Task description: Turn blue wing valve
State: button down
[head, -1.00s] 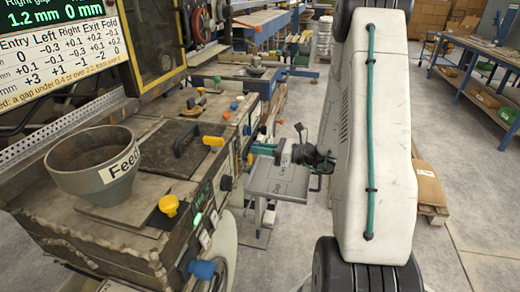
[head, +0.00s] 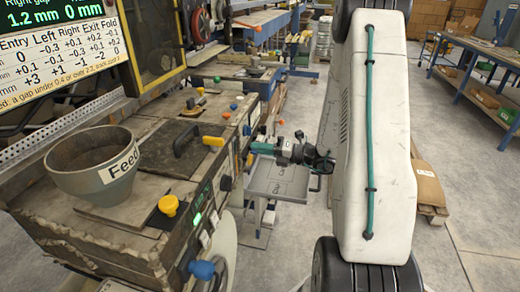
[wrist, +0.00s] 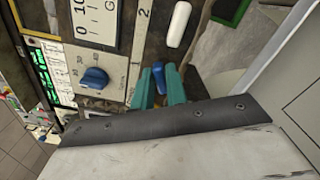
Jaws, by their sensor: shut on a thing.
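The blue wing valve (wrist: 158,72) shows in the wrist view as a blue lever between the two teal fingers of my gripper (wrist: 160,86). My gripper is shut on it, and the fingers hide its lower part and sides. A little orange-yellow shows between the fingers, below the blue part. In the head view, my gripper (head: 262,147) is at the side face of the machine, and the valve cannot be made out there.
A blue dial knob (wrist: 95,78) and a white handle (wrist: 178,24) sit on the panel near my gripper. A grey tray (head: 280,186) lies below it. The machine top holds a feed hopper (head: 95,165) and a yellow knob (head: 168,205).

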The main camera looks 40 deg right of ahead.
jog(key=m, duration=0.5)
jog(key=shift+f+m, duration=0.15)
jog(key=shift+m, duration=0.15)
dwell(0.4)
jog(key=c, duration=1.5)
grip_release()
jog(key=v, duration=0.8)
